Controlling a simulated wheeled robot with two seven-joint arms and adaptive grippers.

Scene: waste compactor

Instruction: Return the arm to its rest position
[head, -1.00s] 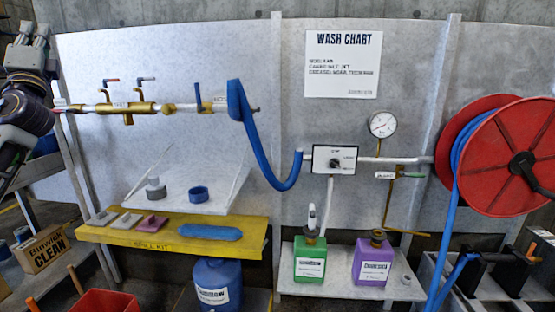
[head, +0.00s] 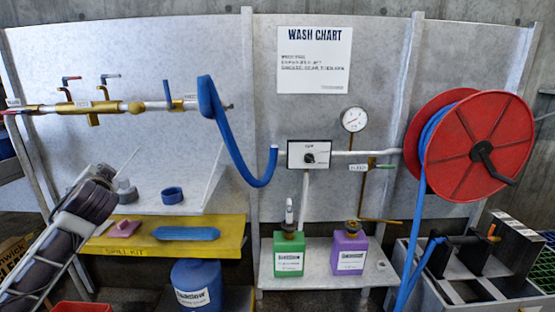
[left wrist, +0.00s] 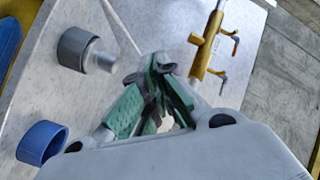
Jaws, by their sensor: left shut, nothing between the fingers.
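My left arm (head: 55,240) comes in from the lower left in the head view, in front of the left end of the yellow shelf. The fingers of my left gripper are hard to make out there. In the left wrist view my left gripper (left wrist: 158,75), with green finger pads, is shut and empty. A grey fitting (left wrist: 85,48) and a blue ring (left wrist: 42,142) lie on the pale board left of it in that view, apart from the fingers. My right arm and gripper are in neither view.
The yellow shelf (head: 215,222) carries a pink block (head: 124,226) and a blue pad (head: 200,233). Brass pipework (head: 90,107), a blue hose (head: 232,150) and a control box (head: 309,154) are along the wall. The red reel (head: 505,120) stands right.

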